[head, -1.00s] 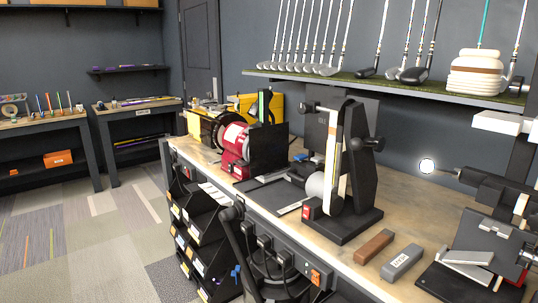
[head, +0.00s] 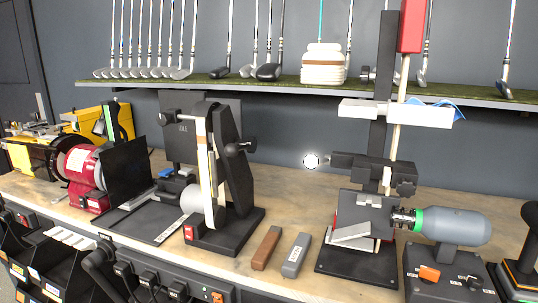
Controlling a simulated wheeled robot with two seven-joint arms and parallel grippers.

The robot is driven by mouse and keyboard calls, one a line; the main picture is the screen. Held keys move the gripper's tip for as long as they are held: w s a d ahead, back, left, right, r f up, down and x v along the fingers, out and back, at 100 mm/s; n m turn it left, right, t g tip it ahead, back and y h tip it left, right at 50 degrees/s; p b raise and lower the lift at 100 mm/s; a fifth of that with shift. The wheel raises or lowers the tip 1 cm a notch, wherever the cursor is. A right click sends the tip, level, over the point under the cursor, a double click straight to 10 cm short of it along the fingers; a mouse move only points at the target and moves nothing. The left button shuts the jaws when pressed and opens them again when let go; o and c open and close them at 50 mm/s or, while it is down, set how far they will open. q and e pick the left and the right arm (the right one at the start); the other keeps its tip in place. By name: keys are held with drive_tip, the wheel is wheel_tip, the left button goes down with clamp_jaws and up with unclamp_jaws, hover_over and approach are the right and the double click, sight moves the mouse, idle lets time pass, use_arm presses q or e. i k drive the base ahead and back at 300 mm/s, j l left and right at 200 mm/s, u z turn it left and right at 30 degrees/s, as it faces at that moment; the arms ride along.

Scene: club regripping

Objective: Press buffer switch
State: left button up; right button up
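Neither of my grippers shows in the head view. A red bench machine (head: 80,166) with a dark wheel housing stands on the workbench at the left, with a small red base (head: 92,202). A black belt sander (head: 232,180) beside it has a red switch (head: 189,232) low on its front. At the right a grey motor (head: 455,225) with a green collar stands on a dark control box, which carries an orange switch (head: 429,273) and dark knobs. No label shows which machine is the buffer. I cannot tell whether any switch is pressed.
A brown block (head: 266,247) and a grey block (head: 295,255) lie on the workbench (head: 335,187). A black clamp stand (head: 375,200) rises right of them. A shelf (head: 250,85) with golf clubs and a folded white stack (head: 323,64) runs above. Black bins (head: 50,270) hang at lower left.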

sight(82, 200)
drive_tip(key=i+j+z, duration=0.1)
drive_tip(key=j+z, duration=0.2)
drive_tip(key=j, duration=0.7)
drive_tip(key=j+z, duration=0.35)
drive_tip(key=j, duration=1.6)
drive_tip(key=k+j, duration=0.1)
drive_tip(key=j, duration=0.8)
